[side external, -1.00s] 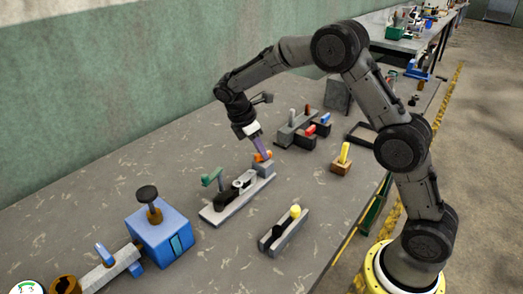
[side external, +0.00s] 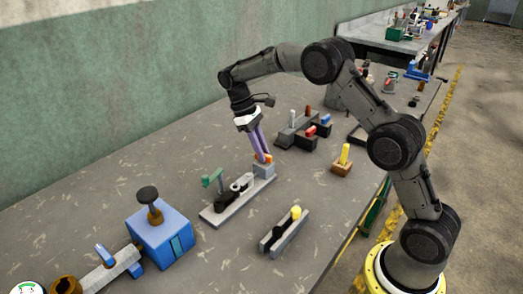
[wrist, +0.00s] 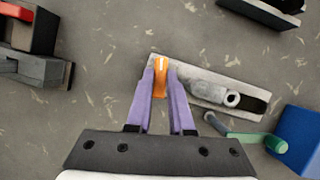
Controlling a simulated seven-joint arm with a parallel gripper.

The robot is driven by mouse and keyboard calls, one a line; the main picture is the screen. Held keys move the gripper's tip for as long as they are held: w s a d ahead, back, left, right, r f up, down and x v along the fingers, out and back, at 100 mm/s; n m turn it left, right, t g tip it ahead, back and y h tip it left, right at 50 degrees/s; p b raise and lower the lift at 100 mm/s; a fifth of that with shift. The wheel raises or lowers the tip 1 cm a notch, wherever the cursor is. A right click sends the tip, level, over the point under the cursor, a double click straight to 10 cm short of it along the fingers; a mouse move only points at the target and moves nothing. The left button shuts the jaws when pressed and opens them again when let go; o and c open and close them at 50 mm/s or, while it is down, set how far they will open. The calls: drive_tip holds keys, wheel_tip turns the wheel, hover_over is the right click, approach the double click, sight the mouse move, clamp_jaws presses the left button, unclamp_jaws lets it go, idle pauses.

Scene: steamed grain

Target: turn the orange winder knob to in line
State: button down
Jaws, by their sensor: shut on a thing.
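The orange winder knob (wrist: 160,84) sits at one end of a grey base plate (wrist: 199,72) in the wrist view, with a pale line on its top. In the side view the knob (side external: 268,158) is on a grey block at the far right end of that base plate (side external: 222,213). My gripper (wrist: 161,75) is shut on the knob, with one purple finger on each side of it. In the side view my gripper (side external: 262,156) reaches down to the knob from above. Part of the knob is hidden by the fingers. I cannot make out any in-line mark.
A blue box (side external: 163,238) with a dark knob is at front left. A yellow-knobbed slider (side external: 285,232) and a yellow-handled block (side external: 343,161) lie to the right.

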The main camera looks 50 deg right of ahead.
drive_tip(key=shift+m+y, duration=0.5)
drive_tip(key=shift+m, duration=0.6)
drive_tip(key=c, duration=0.8)
unclamp_jaws()
drive_tip(key=v, duration=1.2)
drive_tip(key=shift+d, duration=0.1)
